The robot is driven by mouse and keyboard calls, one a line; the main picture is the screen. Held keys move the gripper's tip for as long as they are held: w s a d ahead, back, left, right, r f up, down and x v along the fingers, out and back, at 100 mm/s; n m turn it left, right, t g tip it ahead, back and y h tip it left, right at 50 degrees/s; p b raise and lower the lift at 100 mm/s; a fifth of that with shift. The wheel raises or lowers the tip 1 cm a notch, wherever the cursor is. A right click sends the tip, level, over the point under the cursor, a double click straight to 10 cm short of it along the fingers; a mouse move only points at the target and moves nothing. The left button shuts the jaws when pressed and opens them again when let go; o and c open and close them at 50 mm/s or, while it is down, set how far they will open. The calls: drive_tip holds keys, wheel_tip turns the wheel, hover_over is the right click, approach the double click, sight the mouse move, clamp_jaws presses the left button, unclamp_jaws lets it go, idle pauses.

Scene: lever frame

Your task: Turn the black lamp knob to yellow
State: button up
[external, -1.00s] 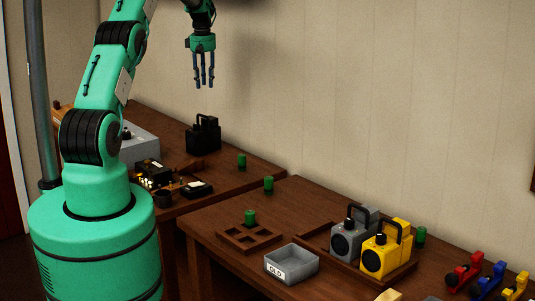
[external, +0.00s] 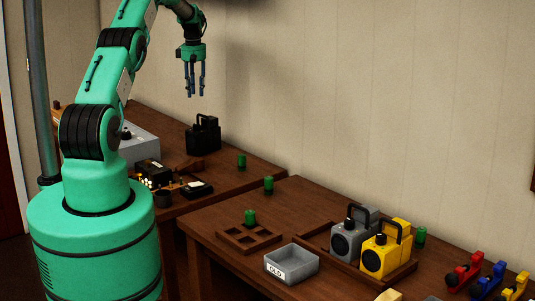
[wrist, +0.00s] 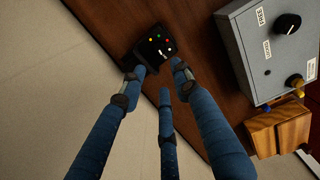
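The black lamp (external: 203,135) stands on the far table near the wall, with a handle on top. In the wrist view its black face (wrist: 153,45) shows several small coloured dots and a small white mark among them; the knob's exact setting is too small to tell. My gripper (external: 195,93) hangs above the lamp, fingers pointing down, apart from it. In the wrist view the blue fingers of my gripper (wrist: 160,75) are spread and empty, their tips overlapping the lamp's lower edge in the picture.
A grey box (wrist: 275,45) with black knobs and labels stands beside the lamp, with a wooden block (wrist: 278,128) near it. Grey and yellow lamps (external: 381,256) stand on the nearer table.

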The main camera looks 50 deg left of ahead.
sight(196, 124)
wheel_tip(196, 124, down, 14)
drive_tip(key=shift+r+p, duration=0.25)
drive_tip(key=shift+p, duration=0.05)
idle(0.3)
drive_tip(key=shift+c, duration=0.5)
clamp_jaws()
